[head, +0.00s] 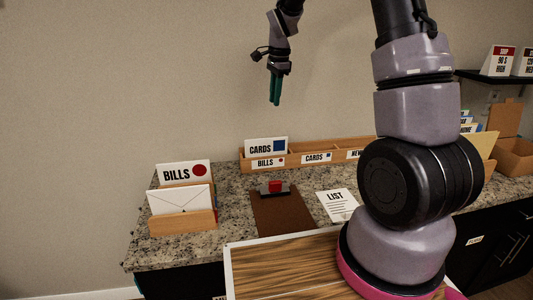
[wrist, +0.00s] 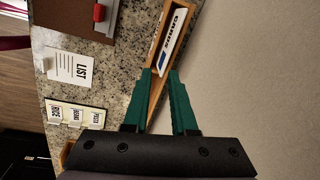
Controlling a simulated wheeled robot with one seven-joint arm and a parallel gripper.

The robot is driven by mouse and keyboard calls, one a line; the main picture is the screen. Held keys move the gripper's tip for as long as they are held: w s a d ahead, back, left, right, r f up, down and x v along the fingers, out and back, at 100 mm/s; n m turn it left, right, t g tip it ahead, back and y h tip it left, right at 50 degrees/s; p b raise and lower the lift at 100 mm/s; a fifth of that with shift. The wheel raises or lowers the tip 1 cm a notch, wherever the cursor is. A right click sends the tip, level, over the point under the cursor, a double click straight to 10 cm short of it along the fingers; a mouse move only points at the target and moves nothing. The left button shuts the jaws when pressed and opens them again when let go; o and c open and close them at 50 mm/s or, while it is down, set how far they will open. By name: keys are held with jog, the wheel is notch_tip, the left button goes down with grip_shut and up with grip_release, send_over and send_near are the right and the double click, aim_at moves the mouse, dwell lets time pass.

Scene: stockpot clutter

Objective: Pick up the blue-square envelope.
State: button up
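The blue-square envelope (head: 266,147) is white, reads "CARDS" and has a blue square at its right. It stands upright in the left slot, labelled "BILLS", of a long wooden sorter (head: 328,147) at the back of the counter. The wrist view also shows the envelope (wrist: 173,38) in the sorter, beyond the fingertips. My gripper (head: 275,103) hangs above the sorter, apart from the envelope, its green fingers pointing down. In the wrist view my gripper (wrist: 159,72) has a gap between its fingers, with nothing held. The envelope's lower part is hidden by the sorter front.
A wooden holder (head: 181,224) at left carries a plain white envelope (head: 179,199) and a red-circle "BILLS" piece (head: 183,173). A brown clipboard (head: 282,213) and a "LIST" sheet (head: 338,205) lie on the granite counter. The wall is behind. My arm hides part of the right side.

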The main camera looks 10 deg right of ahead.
jog(key=w+a+f+m+g, duration=0.1)
jog(key=w+f, duration=0.1)
jog(key=f, duration=0.3)
jog(key=w+a+f+m, duration=0.1)
jog(key=w+f+m, duration=0.15)
jog(key=f, duration=0.35)
send_over(267, 148)
jog(key=shift+n+h, duration=0.3)
jog(key=shift+n, duration=0.05)
notch_tip(267, 148, down, 6)
jog(key=shift+r, duration=0.25)
jog(key=shift+w+f, duration=0.2)
jog(key=shift+f, duration=2.7)
grip_shut()
